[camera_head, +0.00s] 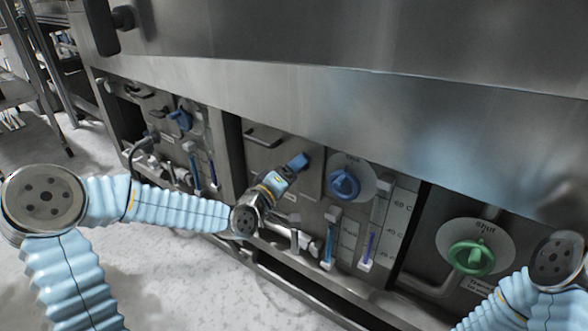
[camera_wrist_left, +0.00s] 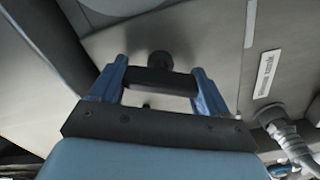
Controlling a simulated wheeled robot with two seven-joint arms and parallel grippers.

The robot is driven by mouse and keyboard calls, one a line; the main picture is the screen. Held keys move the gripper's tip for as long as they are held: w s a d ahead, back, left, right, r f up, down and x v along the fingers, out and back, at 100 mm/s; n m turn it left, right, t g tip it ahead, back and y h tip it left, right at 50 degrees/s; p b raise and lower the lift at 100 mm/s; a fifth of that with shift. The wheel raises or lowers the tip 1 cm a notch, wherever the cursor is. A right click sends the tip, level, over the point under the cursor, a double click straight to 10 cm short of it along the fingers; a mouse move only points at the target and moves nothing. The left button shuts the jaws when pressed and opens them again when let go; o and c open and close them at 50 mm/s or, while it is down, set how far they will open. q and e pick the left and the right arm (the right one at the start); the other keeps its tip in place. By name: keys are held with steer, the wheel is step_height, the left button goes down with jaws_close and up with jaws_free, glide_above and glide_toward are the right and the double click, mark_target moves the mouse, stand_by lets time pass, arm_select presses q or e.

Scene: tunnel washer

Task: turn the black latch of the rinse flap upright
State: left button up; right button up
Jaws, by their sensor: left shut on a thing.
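My left gripper (camera_head: 299,162) reaches from the left to the middle panel under the large steel body. In the left wrist view my left gripper (camera_wrist_left: 160,76) has its two blue fingers at either end of a short black latch (camera_wrist_left: 160,58) and is shut on it. The latch has a round pivot on the grey flap (camera_wrist_left: 110,50). In the head view the fingers hide the latch, so I cannot tell its angle there. My right arm shows at the lower right of the head view, but its gripper is out of view.
Right of my left gripper are a blue knob (camera_head: 343,184), blue-marked gauges (camera_head: 331,247) and a green knob (camera_head: 470,258) on a round plate. A black handle (camera_head: 262,137) lies to the left. A pipe (camera_wrist_left: 290,140) is close by at the lower right.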

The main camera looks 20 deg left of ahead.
arm_select(q)
steer(key=n+p, duration=0.1)
steer(key=n, duration=0.4)
steer(key=shift+a, duration=0.1)
arm_select(e)
steer(key=shift+v, duration=0.85)
arm_select(q)
steer(key=shift+f+n+p, duration=0.1)
steer(key=shift+n+p, duration=0.2)
steer(key=shift+n, duration=0.2)
arm_select(e)
steer(key=shift+w+a+r, duration=0.1)
steer(key=shift+a, duration=0.1)
arm_select(q)
steer(key=o, duration=1)
